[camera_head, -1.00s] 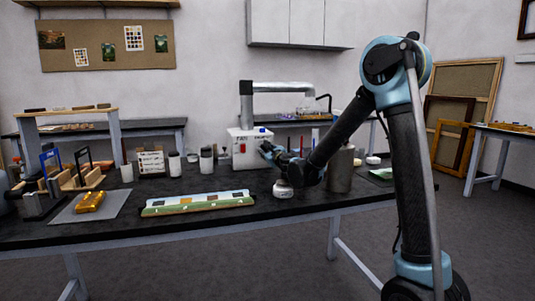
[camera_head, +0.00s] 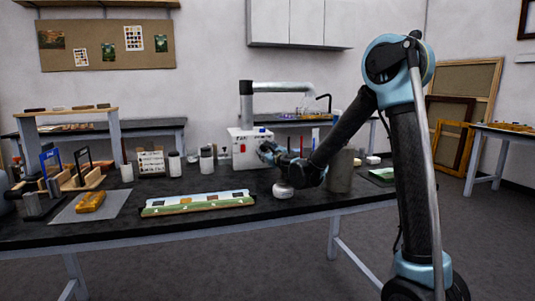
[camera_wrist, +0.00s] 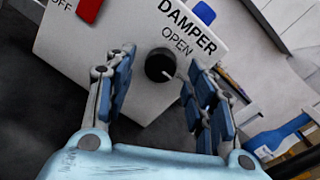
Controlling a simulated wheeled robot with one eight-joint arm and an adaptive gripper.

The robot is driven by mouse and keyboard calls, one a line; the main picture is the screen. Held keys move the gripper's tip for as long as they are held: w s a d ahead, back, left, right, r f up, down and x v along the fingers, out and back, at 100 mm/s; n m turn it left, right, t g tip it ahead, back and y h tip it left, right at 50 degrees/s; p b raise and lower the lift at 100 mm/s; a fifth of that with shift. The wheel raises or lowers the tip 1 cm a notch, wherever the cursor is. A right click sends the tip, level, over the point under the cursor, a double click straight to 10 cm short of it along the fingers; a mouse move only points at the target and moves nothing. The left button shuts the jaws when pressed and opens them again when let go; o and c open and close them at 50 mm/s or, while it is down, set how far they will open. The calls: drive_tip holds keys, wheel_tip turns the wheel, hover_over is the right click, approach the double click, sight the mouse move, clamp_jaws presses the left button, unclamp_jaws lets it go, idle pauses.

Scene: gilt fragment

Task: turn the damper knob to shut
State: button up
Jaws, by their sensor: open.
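The damper knob (camera_wrist: 160,65) is a round black dial with a pale pointer mark, on the front of a white box (camera_head: 238,150). The words DAMPER and OPEN are printed near it in the wrist view. The pointer lies toward the lower right in that view, not toward the word OPEN. My gripper (camera_wrist: 158,72) is open, with its blue-padded fingers on either side of the knob and a gap visible on both sides.
A red switch (camera_wrist: 88,11) marked OFF is beside the knob on the box, and a blue part (camera_wrist: 204,13) shows at its top. White-lidded jars (camera_head: 206,160) stand left of the box. A grey cylinder (camera_head: 341,172) and a round white-topped item (camera_head: 283,189) are close to my arm.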

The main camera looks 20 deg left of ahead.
drive_tip(key=v, duration=1.1)
